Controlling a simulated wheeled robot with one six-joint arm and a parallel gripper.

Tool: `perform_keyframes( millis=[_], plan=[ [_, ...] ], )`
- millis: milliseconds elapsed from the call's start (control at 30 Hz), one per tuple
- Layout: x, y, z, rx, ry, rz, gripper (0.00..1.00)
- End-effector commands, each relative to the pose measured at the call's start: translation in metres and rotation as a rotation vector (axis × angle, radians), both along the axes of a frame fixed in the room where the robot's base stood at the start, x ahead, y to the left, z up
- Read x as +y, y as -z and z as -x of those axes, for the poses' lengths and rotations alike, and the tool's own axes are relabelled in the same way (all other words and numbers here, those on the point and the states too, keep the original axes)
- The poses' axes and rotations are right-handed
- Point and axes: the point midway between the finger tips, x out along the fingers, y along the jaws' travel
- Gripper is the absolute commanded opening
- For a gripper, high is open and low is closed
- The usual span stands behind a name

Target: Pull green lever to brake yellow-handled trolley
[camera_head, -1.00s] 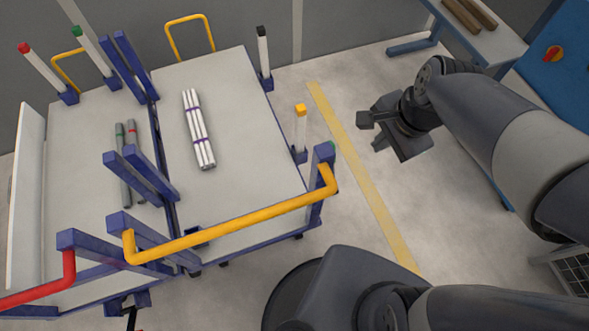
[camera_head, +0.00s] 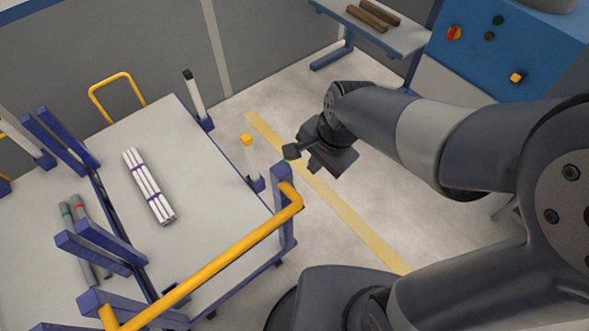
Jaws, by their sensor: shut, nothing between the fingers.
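The yellow-handled trolley fills the left and lower left. Its yellow handle (camera_head: 225,258) runs along the near side, on blue posts. A small bit of green (camera_head: 286,163) shows at the top of the right-hand post (camera_head: 284,205); most of what it belongs to is hidden, so I cannot tell the lever's position. My gripper (camera_head: 293,152) is shut and empty. In the picture it is just above and right of that post's top, close to the green bit. I cannot tell whether it touches anything.
A bundle of white pipes (camera_head: 148,187) lies on the trolley bed. Grey pipes (camera_head: 80,228) lie on the neighbouring bed at left. A table with brown pipes (camera_head: 373,18) and a blue cabinet (camera_head: 500,50) stand behind. Floor is clear right of the trolley.

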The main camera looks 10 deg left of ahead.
Motion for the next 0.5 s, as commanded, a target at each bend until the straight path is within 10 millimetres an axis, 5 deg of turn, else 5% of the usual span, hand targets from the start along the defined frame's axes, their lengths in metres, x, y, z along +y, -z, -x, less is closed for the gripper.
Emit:
perform_keyframes(
  millis=[400, 500],
  plan=[
    [0.016, 0.073, -0.006, 0.004, -0.001, 0.003, 0.0],
    [0.028, 0.074, -0.013, 0.001, -0.003, 0.001, 0.0]
  ],
)
